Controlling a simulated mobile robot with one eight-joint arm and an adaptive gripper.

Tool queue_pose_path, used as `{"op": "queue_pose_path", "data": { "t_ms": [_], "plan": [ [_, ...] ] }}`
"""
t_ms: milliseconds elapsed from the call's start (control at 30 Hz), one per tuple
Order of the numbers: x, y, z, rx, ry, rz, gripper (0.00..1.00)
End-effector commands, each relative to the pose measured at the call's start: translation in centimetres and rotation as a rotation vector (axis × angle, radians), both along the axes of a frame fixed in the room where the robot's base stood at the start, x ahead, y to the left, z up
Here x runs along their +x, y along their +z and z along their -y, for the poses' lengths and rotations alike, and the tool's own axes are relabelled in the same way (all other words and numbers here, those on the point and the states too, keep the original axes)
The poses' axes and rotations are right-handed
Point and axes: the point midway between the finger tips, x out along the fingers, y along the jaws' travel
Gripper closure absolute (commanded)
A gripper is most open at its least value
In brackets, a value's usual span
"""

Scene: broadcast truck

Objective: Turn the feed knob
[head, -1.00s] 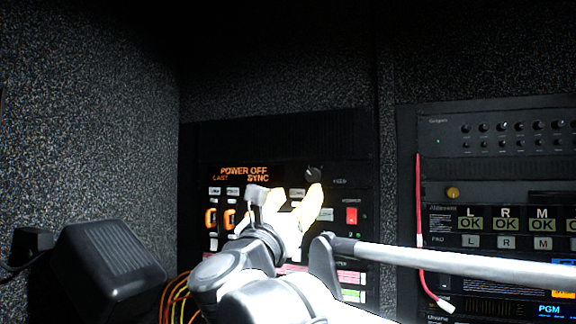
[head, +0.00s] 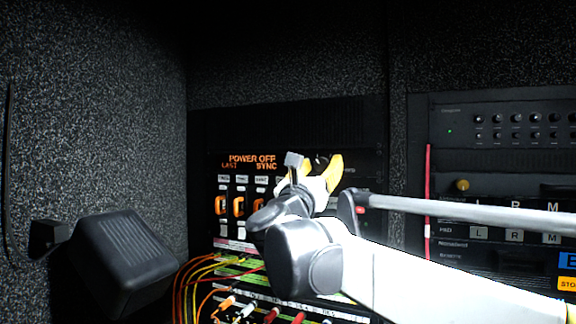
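The feed knob (head: 320,160) is a small dark round knob on the black rack panel, right of the orange "POWER OFF / SYNC" display. It is partly hidden and hard to make out against the dark panel. My gripper (head: 315,164) is in front of the panel with its fingers apart. A grey finger shows to the left of the knob and a yellow fingertip to the right, so the knob appears between them in the picture. I cannot tell whether either finger touches it. My gripper and arm hide the panel below the knob.
Coloured cables (head: 190,275) hang below. A black box (head: 120,262) juts out at lower left. A red cable (head: 428,190) hangs at right.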

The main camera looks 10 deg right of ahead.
Motion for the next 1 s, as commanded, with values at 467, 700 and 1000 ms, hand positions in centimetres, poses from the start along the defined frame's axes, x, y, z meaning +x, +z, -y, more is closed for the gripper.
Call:
{"op": "queue_pose_path", "data": {
  "t_ms": [467,700,1000],
  "plan": [
    [-0.02,0.0,-0.04,0.008,0.0,0.006,1.0],
    [0.03,-0.01,-0.12,0.078,0.001,0.052,1.0],
    [0.06,0.03,-0.18,0.278,0.001,0.187,1.0]
  ]
}}
